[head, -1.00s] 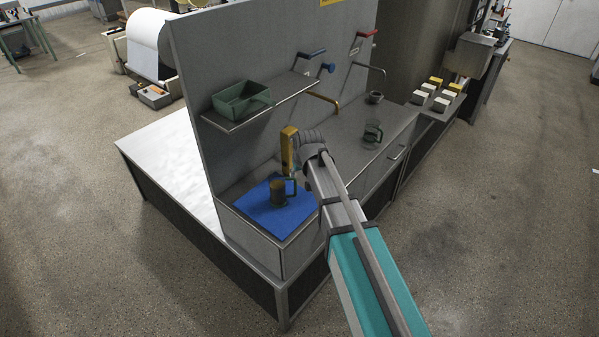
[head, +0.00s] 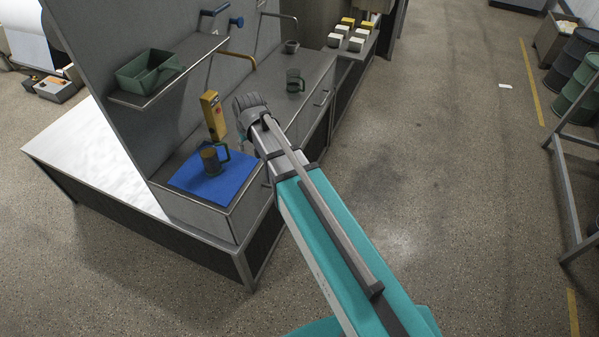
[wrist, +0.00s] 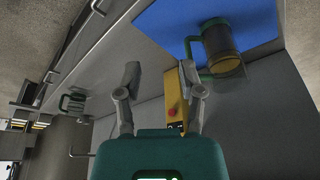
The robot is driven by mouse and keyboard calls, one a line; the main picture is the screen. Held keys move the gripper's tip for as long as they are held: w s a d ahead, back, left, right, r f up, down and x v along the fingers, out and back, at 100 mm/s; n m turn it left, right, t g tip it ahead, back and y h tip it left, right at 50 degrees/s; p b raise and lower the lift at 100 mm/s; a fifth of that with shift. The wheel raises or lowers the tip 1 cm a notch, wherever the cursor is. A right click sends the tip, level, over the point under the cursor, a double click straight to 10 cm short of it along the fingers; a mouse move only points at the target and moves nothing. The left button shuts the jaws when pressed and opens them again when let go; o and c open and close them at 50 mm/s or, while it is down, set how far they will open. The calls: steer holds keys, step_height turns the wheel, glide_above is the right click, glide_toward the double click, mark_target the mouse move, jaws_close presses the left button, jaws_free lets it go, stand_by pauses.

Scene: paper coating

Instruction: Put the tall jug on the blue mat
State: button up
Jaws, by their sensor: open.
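A jug with an amber-brown body and a dark green handle (head: 210,161) stands upright on the blue mat (head: 238,174). In the wrist view, this jug (wrist: 224,50) is at the upper right, with its handle towards the left and the mat (wrist: 160,28) under it. My gripper (wrist: 160,88) is open and empty, apart from the jug. In the head view its fingers are mostly hidden behind my wrist. A second, green see-through jug (head: 294,80) stands farther back on the counter; it shows small at the left in the wrist view (wrist: 72,103).
A yellow box with a red button (head: 212,116) stands behind the mat, close to my wrist. A shelf (head: 190,67) with a green bin (head: 150,72) overhangs the counter. A brass tap (head: 241,56) and a small grey cup (head: 291,47) are farther back. Open floor lies to the right.

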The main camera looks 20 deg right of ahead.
steer(key=s+d+m+g+h, duration=0.1)
steer(key=s+d+m+g, duration=0.1)
steer(key=s+d, duration=1.2)
steer(key=s+g, duration=0.1)
steer(key=s, duration=0.2)
steer(key=shift+f+m, duration=0.35)
steer(key=shift+m, duration=0.05)
